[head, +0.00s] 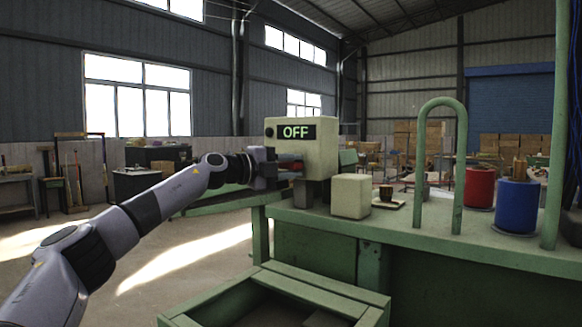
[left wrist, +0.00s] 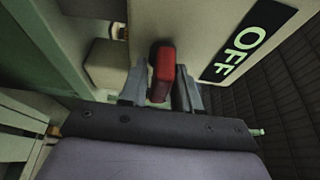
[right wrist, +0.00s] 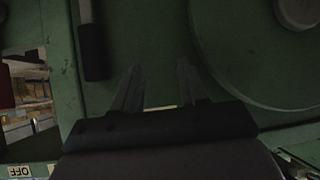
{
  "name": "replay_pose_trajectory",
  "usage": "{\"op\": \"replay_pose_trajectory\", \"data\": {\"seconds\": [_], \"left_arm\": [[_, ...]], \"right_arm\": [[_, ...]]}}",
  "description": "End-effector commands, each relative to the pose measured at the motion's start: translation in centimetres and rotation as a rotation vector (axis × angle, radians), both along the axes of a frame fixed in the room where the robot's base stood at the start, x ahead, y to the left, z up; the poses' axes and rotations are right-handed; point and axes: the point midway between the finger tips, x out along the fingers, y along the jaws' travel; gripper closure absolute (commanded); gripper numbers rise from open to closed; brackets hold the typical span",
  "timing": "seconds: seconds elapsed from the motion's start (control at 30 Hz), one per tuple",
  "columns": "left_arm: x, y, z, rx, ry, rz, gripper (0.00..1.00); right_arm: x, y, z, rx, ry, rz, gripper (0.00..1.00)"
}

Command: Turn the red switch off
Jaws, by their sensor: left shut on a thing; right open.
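The red switch (left wrist: 163,72) sticks out from the side of a cream control box (head: 322,152). In the head view, part of the switch (head: 290,161) shows beside my left gripper (head: 284,170). The box carries a black sign (head: 296,132) that reads OFF; it also shows in the left wrist view (left wrist: 248,42). My left gripper (left wrist: 160,90) has its two fingers on either side of the switch and is shut on it. My right gripper (right wrist: 157,88) is open and empty in the right wrist view, near green machine surfaces. It is not seen in the head view.
A smaller cream block (head: 351,196) stands beside the box on the green bench (head: 420,232). A green arch (head: 440,160), a red spool (head: 480,187) and a blue spool (head: 517,205) stand to the right. A green open-topped bin (head: 290,282) is in front.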

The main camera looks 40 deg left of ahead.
Motion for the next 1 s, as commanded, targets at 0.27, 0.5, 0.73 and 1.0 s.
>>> {"op": "replay_pose_trajectory", "data": {"seconds": [0.27,0.5,0.73,1.0], "left_arm": [[0.0,-0.1,-0.1,0.008,0.002,-0.003,0.99],[0.0,-0.1,-0.1,0.007,0.002,-0.002,0.57],[-0.1,0.0,-0.1,0.006,0.002,-0.001,0.57],[-2.7,0.8,-0.1,0.006,-0.001,0.001,0.57]], "right_arm": [[0.0,0.0,0.0,0.000,0.000,0.000,0.57],[0.0,0.0,0.0,0.000,0.000,0.000,0.57],[0.0,0.0,0.0,0.000,0.000,0.000,0.57],[0.0,0.0,-0.6,0.000,0.000,0.000,0.57]]}}
